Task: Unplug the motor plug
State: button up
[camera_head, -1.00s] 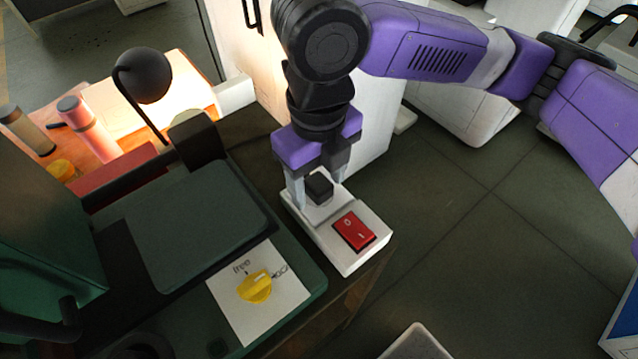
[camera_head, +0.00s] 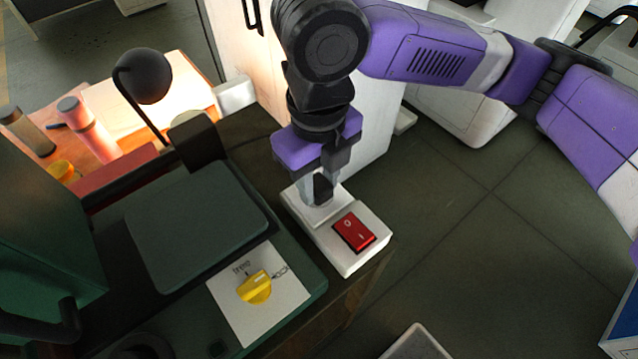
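The motor plug (camera_head: 322,190) is a small black block standing in a white socket box (camera_head: 349,263) at the bench edge. My gripper (camera_head: 321,193) points down over it, with its pale fingertips closed in against the plug's sides. Part of the plug is hidden by the fingers. A red rocker switch (camera_head: 354,232) marked 0 and I is on the same box, in front of the plug.
Left of the box, a yellow knob (camera_head: 255,287) sits on a white plate beside a dark green flat cover (camera_head: 196,227). A black round lamp (camera_head: 143,76) stands at the back left. Open floor (camera_head: 480,235) lies to the right.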

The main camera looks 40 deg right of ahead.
aim_at(318, 183)
grip_shut()
jog(key=shift+r, duration=0.1)
jog(key=shift+r+p, duration=2.45)
jog(key=shift+r, duration=0.5)
